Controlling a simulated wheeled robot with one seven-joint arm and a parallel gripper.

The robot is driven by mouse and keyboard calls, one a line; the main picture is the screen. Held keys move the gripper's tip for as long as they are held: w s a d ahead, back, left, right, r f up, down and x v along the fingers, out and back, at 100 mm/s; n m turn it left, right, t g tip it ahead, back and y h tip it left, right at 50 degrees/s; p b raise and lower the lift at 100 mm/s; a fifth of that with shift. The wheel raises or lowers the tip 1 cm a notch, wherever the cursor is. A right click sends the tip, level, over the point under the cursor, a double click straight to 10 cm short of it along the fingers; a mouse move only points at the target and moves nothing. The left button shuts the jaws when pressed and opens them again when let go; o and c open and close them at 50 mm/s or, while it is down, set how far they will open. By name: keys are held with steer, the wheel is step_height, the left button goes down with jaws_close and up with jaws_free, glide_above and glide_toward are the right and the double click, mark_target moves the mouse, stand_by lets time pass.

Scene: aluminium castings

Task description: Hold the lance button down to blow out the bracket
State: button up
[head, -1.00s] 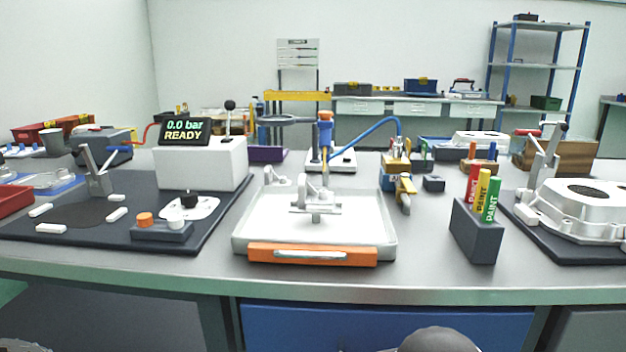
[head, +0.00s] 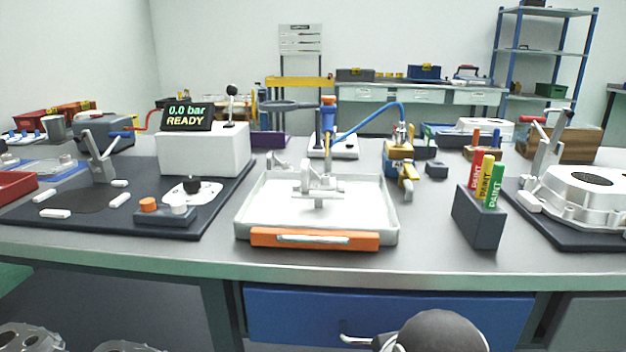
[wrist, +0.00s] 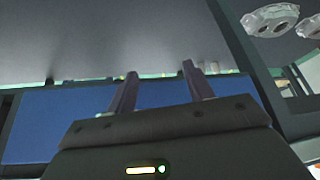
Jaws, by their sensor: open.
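The pale grey metal bracket (head: 318,188) stands in the shallow white tray (head: 243,222) with an orange front handle, in the middle of the bench. The lance (head: 328,120), with a blue and orange upper part, stands upright behind the bracket. A blue hose (head: 372,119) curves from it to the right. I cannot make out the lance's button clearly. My gripper (wrist: 160,70) shows in the wrist view, its two fingers apart and nothing between them. It is away from the lance and bracket, facing the blue drawer front (wrist: 60,115) below the bench top.
A paint marker holder (head: 478,216) and a large casting (head: 580,195) stand right. Bench is bare between tray and marker holder.

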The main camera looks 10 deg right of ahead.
jaws_close()
stand_by(1.2)
